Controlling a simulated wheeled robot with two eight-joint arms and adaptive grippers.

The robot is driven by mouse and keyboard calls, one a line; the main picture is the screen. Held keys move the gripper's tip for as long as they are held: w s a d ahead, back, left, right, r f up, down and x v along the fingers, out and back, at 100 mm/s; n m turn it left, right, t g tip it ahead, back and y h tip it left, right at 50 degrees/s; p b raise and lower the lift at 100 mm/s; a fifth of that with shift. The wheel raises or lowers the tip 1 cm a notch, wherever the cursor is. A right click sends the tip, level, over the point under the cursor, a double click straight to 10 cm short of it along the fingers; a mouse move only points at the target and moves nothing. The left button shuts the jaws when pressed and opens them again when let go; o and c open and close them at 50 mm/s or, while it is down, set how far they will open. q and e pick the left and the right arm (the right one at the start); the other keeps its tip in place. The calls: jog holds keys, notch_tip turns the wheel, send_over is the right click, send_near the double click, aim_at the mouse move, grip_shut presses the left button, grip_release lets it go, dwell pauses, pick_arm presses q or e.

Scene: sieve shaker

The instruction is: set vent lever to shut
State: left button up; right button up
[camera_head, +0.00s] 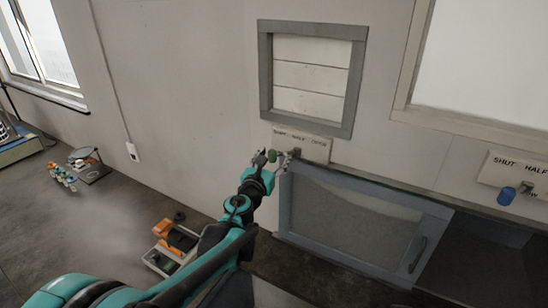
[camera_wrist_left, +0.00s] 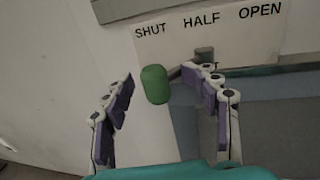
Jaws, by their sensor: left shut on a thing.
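The vent lever has a green knob (camera_head: 272,156) and sits on a white label plate (camera_head: 316,149) below the louvred vent (camera_head: 307,88). In the left wrist view the plate (camera_wrist_left: 230,38) reads SHUT, HALF, OPEN from left to right. The lever's grey pivot (camera_wrist_left: 204,54) is under HALF. Its green knob (camera_wrist_left: 154,85) points left and slightly down, below the word SHUT. My left gripper (camera_head: 274,157) has the knob between its fingers; it is shut on the lever. The right finger is close to the lever's rod. My right gripper is out of view.
A second plate with a blue-knobbed lever (camera_head: 506,196) is at the right. A grey-framed hatch (camera_head: 355,220) lies below the vent. An orange-and-white device (camera_head: 172,245) and small bottles (camera_head: 62,177) stand on the dark counter at left.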

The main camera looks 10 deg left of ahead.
pick_arm(q)
jog(key=shift+a, duration=0.35)
jog(key=s+a, duration=0.1)
jog(key=s, duration=1.1)
jog(key=shift+a, duration=0.2)
jog(key=s+a+f+n+g+y+b, duration=0.2)
jog(key=s+a+f+n+y+b, duration=0.25)
jog(key=f+n, duration=0.55)
jog(key=s+a+f+n+g+y+b, duration=0.25)
jog(key=s+a+f+n+b, duration=0.3)
jog(key=n, duration=0.85)
jog(key=s+d+f+n+g+h+b, duration=0.2)
jog(key=s+d+f+n+g, duration=0.1)
jog(key=s+f+n, duration=0.3)
jog(key=s+d+f+n+g+h+b, duration=0.2)
jog(key=s+f+n, duration=0.5)
jog(key=f, duration=0.4)
jog(key=shift+d+n+g+b, duration=0.4)
jog(key=shift+d+g+b, duration=0.3)
jog(key=shift+d, duration=0.4)
jog(key=shift+f, duration=0.1)
